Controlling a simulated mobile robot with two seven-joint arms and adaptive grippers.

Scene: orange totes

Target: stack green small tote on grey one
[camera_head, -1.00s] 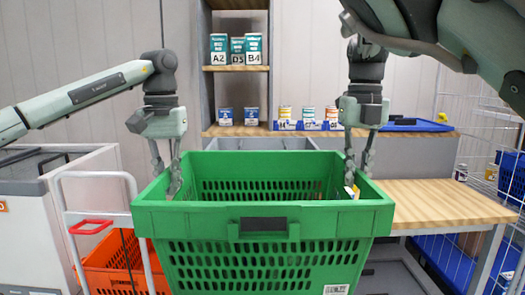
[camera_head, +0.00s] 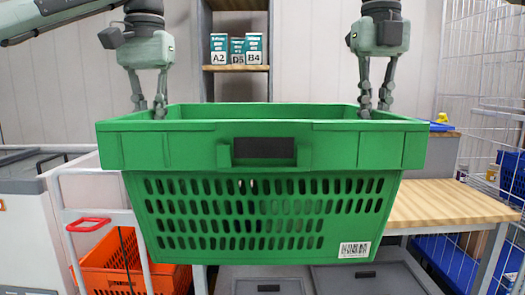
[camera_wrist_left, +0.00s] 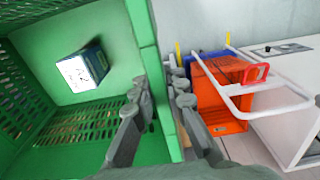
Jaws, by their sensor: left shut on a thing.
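The green tote (camera_head: 410,145) hangs level in front of me, high in the head view. My left gripper (camera_head: 150,108) is shut on its left wall. The left wrist view shows the fingers (camera_wrist_left: 155,110) on both sides of the green wall (camera_wrist_left: 145,40). My right gripper (camera_head: 375,106) grips the right wall; its fingertips are partly hidden by the rim. A small blue-and-white box (camera_wrist_left: 82,70) is inside the green tote. Grey totes with dark handles (camera_head: 365,282) (camera_head: 268,287) show below the green tote, partly cut off by the picture's bottom edge.
An orange tote (camera_head: 115,265) sits on a white-railed cart (camera_head: 65,215) at left, beside a white cabinet (camera_head: 25,225). A wooden table (camera_head: 450,205) and a wire cage (camera_head: 490,110) stand at right. Shelves with boxes (camera_head: 236,48) stand behind.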

